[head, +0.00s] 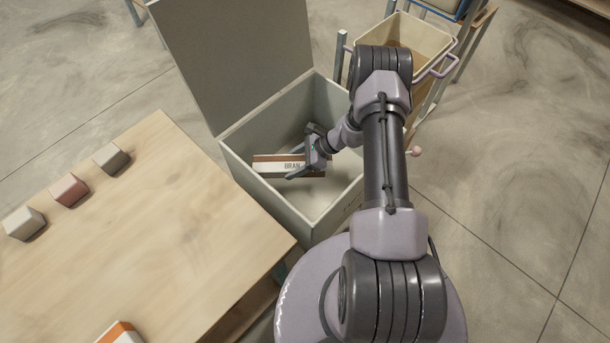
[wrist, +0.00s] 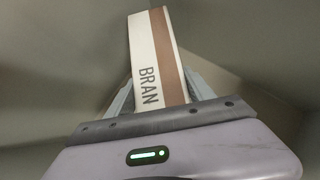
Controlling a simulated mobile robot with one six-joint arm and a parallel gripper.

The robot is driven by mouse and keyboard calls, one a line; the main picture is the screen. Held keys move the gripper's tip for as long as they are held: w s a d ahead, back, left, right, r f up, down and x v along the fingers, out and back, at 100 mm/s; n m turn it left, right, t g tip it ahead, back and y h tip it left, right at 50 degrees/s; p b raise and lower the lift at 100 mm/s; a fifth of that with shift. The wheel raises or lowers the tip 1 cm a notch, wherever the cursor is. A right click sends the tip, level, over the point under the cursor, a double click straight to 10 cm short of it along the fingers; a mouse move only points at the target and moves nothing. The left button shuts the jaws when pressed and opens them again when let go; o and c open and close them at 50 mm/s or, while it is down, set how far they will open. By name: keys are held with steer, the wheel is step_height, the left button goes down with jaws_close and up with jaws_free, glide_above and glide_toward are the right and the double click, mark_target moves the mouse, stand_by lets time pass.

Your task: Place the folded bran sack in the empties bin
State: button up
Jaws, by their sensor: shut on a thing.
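The folded bran sack (head: 275,166) is a flat white and brown bundle marked BRAN. My gripper (head: 304,158) is shut on it, over or inside the open grey bin (head: 234,167) in the head view. In the wrist view the sack (wrist: 155,58) stands out lengthwise between the two fingers of my gripper (wrist: 155,92). The bin's grey inner walls surround it there. I cannot tell whether the sack touches the bin's floor. The bin's lid (head: 238,60) stands raised at the back.
A wooden table (head: 165,235) at the left holds a white block (head: 24,223), a pink block (head: 69,190), a grey-green block (head: 111,158) and an orange-white item (head: 120,333). A cream tub (head: 425,38) with handles stands behind my arm. Floor at the right is clear.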

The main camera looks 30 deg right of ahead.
step_height(320, 180, down, 10)
steer(key=b, duration=0.4)
steer(key=shift+s+b, duration=0.15)
steer(key=shift+b, duration=0.15)
steer(key=shift+r, duration=0.1)
steer(key=o, duration=1.6)
